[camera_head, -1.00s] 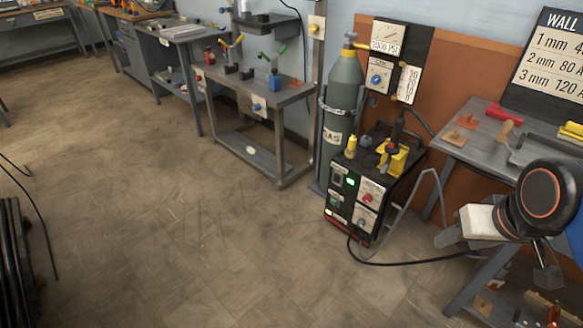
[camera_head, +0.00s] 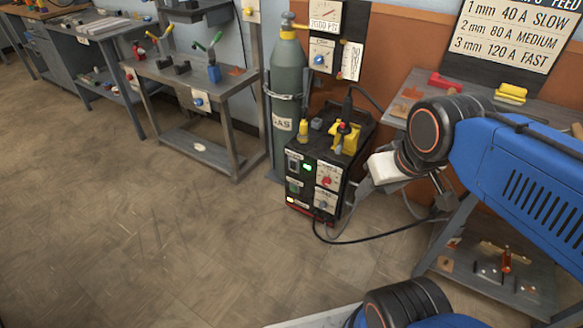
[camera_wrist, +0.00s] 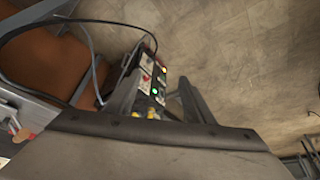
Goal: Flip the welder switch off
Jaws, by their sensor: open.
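The welder (camera_head: 318,180) is a black box on the floor beside the gas cylinder. Its front panel carries a lit green light (camera_head: 306,167), a red knob (camera_head: 326,180) and small dark controls. Which control is the switch (camera_head: 293,165) is hard to tell; a dark one sits left of the green light. My gripper (camera_head: 362,186) is just right of the welder in the head view, apart from the panel. In the wrist view my gripper (camera_wrist: 159,80) is open and empty, with the welder (camera_wrist: 147,83) showing between and beyond its fingers.
The grey gas cylinder (camera_head: 287,105) stands left of the welder. A black cable (camera_head: 375,240) loops from the welder across the floor. A work table (camera_head: 530,110) is at right, under a wall chart. The floor (camera_head: 180,240) in front of the welder is clear.

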